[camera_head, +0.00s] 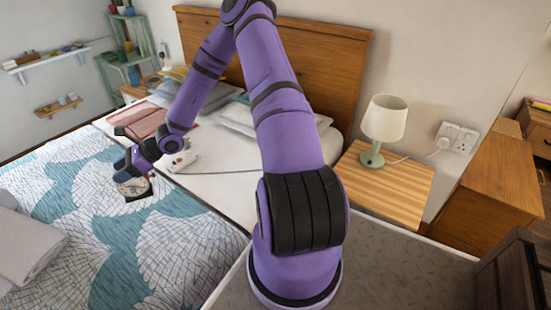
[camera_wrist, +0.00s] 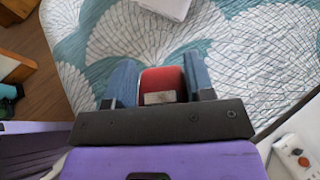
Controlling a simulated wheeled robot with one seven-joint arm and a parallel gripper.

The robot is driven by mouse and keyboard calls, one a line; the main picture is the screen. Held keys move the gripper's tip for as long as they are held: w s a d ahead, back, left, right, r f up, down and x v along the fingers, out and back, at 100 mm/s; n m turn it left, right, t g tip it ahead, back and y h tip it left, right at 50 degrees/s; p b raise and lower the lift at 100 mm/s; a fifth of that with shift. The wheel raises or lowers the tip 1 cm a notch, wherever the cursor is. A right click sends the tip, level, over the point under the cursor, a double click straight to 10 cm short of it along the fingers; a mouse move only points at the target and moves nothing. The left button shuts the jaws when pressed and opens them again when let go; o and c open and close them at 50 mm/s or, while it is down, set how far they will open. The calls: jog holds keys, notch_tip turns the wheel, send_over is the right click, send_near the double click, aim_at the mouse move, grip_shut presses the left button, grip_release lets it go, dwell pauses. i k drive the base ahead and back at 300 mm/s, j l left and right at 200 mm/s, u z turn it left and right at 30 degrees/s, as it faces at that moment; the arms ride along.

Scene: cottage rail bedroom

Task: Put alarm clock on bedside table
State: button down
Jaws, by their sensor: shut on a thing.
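My gripper (camera_head: 131,176) is over the bed at the left of the head view. In the wrist view my gripper (camera_wrist: 160,82) has its two blue fingers shut on a red, rounded thing (camera_wrist: 162,84), which I take to be the alarm clock. In the head view the alarm clock (camera_head: 132,187) shows a pale round face under the gripper, with a dark patch beside it. Whether it touches the bedding is unclear. The wooden bedside table (camera_head: 400,195) stands right of the bed.
A lamp (camera_head: 383,122) with a green base stands at the table's back left; the table's front and right are bare. A white object with knobs (camera_head: 180,157) lies on the bed (camera_head: 195,255). A wooden headboard (camera_head: 330,70) rises behind.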

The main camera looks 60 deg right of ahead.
aim_at(383, 192)
jog(key=k+j+z, duration=0.1)
jog(key=z, duration=0.25)
jog(key=k+z, duration=0.2)
jog(key=z, duration=0.15)
jog(key=k+z, duration=0.15)
jog(key=z, duration=0.2)
